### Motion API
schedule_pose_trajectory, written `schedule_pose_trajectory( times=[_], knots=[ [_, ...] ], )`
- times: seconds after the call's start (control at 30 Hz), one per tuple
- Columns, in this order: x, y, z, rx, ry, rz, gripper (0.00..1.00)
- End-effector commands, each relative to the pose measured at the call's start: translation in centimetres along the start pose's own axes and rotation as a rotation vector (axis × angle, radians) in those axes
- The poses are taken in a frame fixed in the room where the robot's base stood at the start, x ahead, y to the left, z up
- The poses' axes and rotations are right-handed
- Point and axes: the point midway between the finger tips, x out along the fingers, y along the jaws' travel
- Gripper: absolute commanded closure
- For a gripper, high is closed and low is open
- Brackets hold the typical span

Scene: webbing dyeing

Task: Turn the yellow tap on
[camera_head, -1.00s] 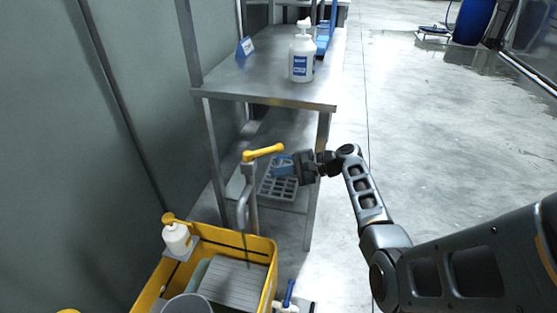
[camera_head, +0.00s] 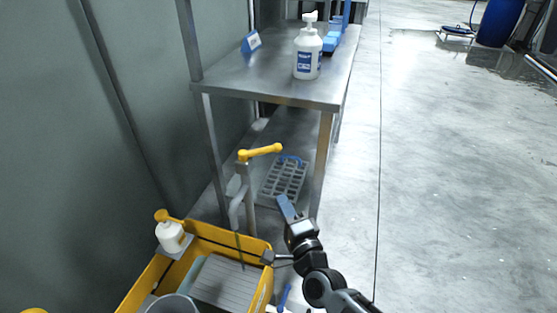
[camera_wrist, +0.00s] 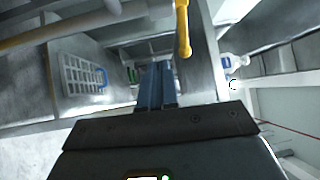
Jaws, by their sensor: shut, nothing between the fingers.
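The yellow tap handle (camera_head: 262,152) is a bar on top of a grey tap post (camera_head: 250,195). It points to the right in the head view. The curved grey spout (camera_head: 236,212) hangs over the yellow basin (camera_head: 256,262). I cannot tell whether water runs from it. My gripper (camera_head: 284,203) is shut and empty, with blue fingers together, below and to the right of the handle and apart from it. In the wrist view the closed fingers (camera_wrist: 157,85) point forward, and the yellow handle (camera_wrist: 183,28) shows up and right of them.
A metal shelf table (camera_head: 265,88) stands behind the tap, with a white pump bottle (camera_head: 307,52) on top. A grey rack (camera_head: 285,180) lies on its lower level. Another pump bottle (camera_head: 171,237) sits on the basin's left rim. Open floor lies to the right.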

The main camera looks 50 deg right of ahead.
Motion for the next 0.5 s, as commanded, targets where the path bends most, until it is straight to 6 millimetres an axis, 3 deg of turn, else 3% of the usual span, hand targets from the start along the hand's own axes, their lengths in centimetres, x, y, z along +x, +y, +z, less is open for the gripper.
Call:
schedule_pose_trajectory(
  times=[0.1,0.23,0.5],
  knots=[
    [-1.9,-1.7,0.1,-0.002,0.021,-0.076,1.0],
    [-2.4,-2.5,0.0,-0.001,0.035,-0.111,1.0],
    [1.1,-3.0,-0.2,-0.002,0.038,-0.115,1.0]
  ],
)
